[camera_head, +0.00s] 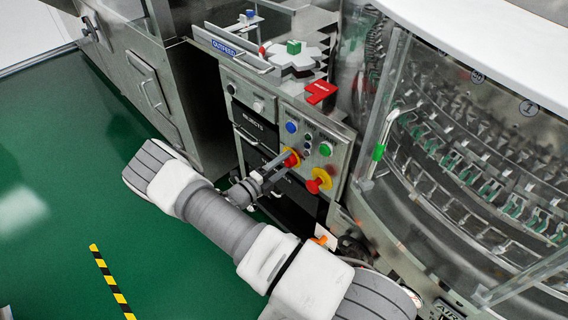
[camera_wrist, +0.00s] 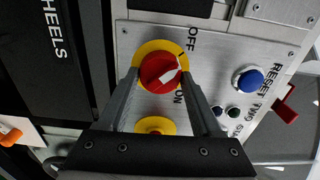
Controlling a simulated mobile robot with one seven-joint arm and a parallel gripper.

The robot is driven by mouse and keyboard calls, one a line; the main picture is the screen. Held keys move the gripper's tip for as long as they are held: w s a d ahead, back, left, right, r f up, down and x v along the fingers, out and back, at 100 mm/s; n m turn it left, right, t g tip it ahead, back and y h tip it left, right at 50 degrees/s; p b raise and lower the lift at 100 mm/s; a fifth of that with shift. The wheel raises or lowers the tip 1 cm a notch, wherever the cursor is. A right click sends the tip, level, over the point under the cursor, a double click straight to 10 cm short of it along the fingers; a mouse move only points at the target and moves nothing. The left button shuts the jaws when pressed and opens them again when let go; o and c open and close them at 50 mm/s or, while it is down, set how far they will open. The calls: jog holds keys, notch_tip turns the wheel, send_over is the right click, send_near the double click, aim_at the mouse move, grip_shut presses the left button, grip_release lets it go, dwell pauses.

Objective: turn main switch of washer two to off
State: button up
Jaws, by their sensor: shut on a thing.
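The main switch is a red knob on a yellow plate; it shows in the wrist view (camera_wrist: 155,70) and at the tip of my arm in the head view (camera_head: 293,158). My gripper (camera_wrist: 162,78) has one finger on each side of the red knob and is shut on it. A white pointer on the knob faces right, between the OFF label (camera_wrist: 193,40) above and the ON label (camera_wrist: 179,97) below. A black tick runs from the plate toward OFF. In the head view my gripper (camera_head: 281,164) partly covers the switch.
A second red knob on yellow (camera_head: 318,181) sits close beside the switch; the wrist view shows only part of its yellow plate (camera_wrist: 155,125). Blue (camera_head: 291,127) and green (camera_head: 325,149) buttons sit above on the panel. Glass guarding stands at right; green floor (camera_head: 60,230) is open at left.

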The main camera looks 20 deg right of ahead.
jog(key=o, duration=1.4)
jog(key=shift+c, duration=0.2)
jog(key=shift+a, duration=0.15)
jog(key=p+v, duration=0.1)
jog(key=v, duration=1.6)
jog(key=shift+s, duration=0.1)
